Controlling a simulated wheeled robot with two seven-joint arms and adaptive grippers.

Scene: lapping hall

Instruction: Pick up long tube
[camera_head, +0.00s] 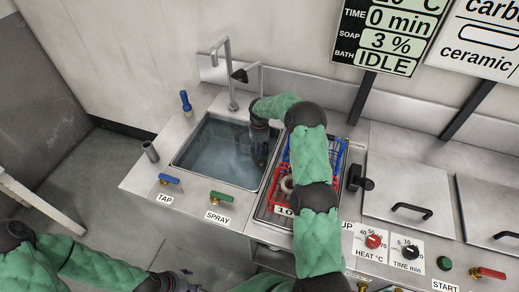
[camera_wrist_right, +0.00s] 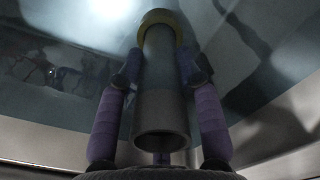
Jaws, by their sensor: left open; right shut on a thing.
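A grey tube (camera_wrist_right: 162,105) with a dull yellow band at its far end lies between the fingers of my right gripper (camera_wrist_right: 162,70) in the right wrist view. The gripper is shut on it. The tube's open near end faces the camera. In the head view my right gripper (camera_head: 260,155) points down into the right side of the sink (camera_head: 215,152), and the tube cannot be made out there. My left gripper (camera_head: 185,281) is open and empty at the bottom edge, below the counter front.
A short grey cylinder (camera_head: 151,151) and a blue-handled tool (camera_head: 186,103) stand left of the sink. A tap (camera_head: 230,75) rises behind it. Blue and red racks (camera_head: 335,152) sit right of the sink, partly behind my right arm. Closed lids (camera_head: 408,190) are further right.

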